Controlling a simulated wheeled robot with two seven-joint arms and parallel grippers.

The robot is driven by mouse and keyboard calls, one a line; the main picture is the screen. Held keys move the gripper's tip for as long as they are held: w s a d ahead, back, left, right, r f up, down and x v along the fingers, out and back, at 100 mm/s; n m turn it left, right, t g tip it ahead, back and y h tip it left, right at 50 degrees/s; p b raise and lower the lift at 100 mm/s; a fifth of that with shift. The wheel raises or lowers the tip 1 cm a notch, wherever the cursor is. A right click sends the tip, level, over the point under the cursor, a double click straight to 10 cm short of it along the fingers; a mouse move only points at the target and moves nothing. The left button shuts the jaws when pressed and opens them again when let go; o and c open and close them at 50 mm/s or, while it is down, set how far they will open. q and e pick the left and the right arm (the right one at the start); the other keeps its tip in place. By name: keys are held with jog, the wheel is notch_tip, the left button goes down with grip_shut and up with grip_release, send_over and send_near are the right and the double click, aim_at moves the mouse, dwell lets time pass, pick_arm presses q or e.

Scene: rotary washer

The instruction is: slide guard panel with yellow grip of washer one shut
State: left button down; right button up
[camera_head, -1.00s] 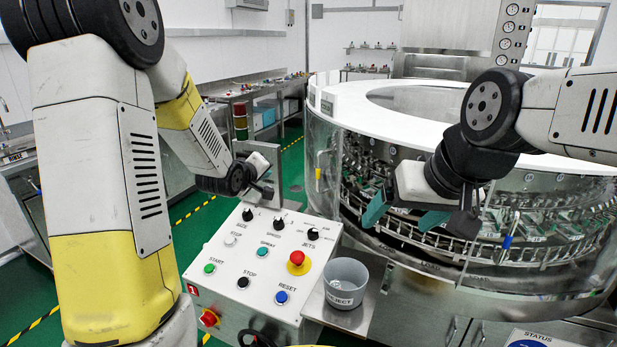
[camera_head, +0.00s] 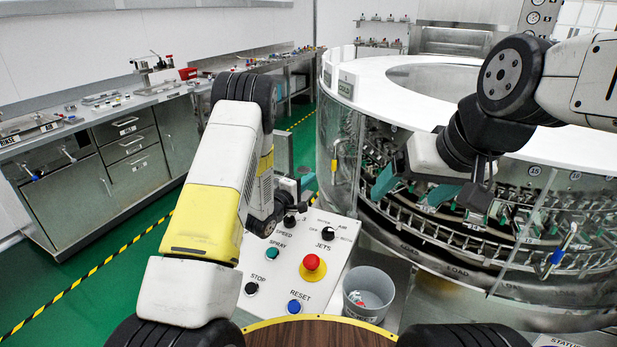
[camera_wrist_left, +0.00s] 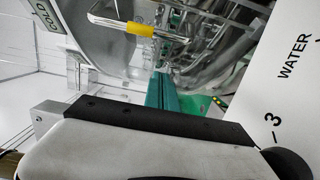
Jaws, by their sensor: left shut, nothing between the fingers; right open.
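The washer (camera_head: 420,120) is the large round machine with a white top ring and clear curved guards. The yellow grip (camera_head: 334,167) sits on an upright handle at the left of its clear guard. In the left wrist view, the yellow grip (camera_wrist_left: 139,29) is on a bent metal handle, above and left of the fingertips. My left gripper (camera_head: 304,187) is small and partly hidden behind my wrist; its teal fingers (camera_wrist_left: 165,91) are together, empty and apart from the grip. My right gripper (camera_head: 412,190) is open and empty in front of the washer.
A control panel (camera_head: 333,227) with a red emergency knob stands below my left gripper. A grey reject bin (camera_head: 369,293) is beside it. A blue grip (camera_head: 557,257) is on the washer's right side. A steel bench (camera_head: 110,135) lies left; green floor between is clear.

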pick_arm(q)
jog(key=shift+w+d, duration=0.25)
jog(key=shift+d, duration=0.65)
jog(key=shift+w+d, duration=0.3)
jog(key=shift+d, duration=0.55)
jog(key=shift+w+d, duration=0.25)
jog(key=shift+d, duration=0.65)
